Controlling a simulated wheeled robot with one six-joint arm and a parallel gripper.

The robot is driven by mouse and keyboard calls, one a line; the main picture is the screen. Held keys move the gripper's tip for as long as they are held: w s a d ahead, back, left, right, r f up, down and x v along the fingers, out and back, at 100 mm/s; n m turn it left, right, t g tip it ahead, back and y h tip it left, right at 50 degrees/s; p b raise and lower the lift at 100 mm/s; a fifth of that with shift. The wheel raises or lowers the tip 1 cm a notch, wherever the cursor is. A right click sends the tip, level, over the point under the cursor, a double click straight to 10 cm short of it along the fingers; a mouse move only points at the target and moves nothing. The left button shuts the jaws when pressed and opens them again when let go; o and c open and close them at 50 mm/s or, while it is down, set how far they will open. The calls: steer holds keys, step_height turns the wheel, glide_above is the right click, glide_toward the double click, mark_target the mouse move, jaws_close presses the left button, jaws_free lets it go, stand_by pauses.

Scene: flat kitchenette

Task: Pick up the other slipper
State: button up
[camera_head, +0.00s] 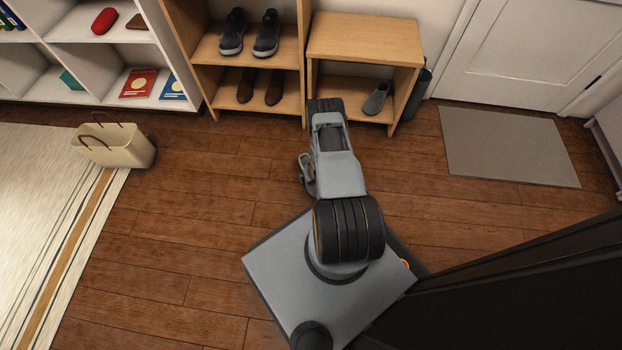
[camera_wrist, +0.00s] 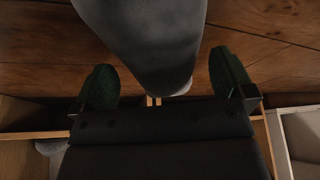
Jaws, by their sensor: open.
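A large grey shape, by its soft rounded surface and paler lower edge a slipper (camera_wrist: 150,40), fills the top middle of the wrist view. Its narrower end lies between the two green-padded fingers of my gripper (camera_wrist: 165,73). The fingers stand wide apart, with a gap on both sides of it, so my gripper is open and holds nothing. In the head view my arm hides this slipper. One grey slipper (camera_head: 376,98) sits on the lower shelf of the small wooden bench (camera_head: 364,38).
A taller wooden rack holds dark sneakers (camera_head: 250,35) and brown shoes (camera_head: 260,86). A cream bag (camera_head: 115,146) stands at the rug's (camera_head: 40,205) edge. A grey doormat (camera_head: 508,147) lies by the door. Open wood floor (camera_head: 190,215) lies left of my base.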

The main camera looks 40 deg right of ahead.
steer(key=b+x, duration=0.1)
steer(key=x, duration=0.2)
steer(key=shift+w+a+f+b, duration=0.1)
steer(key=shift+a+b, duration=0.15)
steer(key=shift+b, duration=0.1)
steer(key=shift+d, duration=0.1)
steer(key=c, duration=0.8)
steer(key=shift+r, duration=0.25)
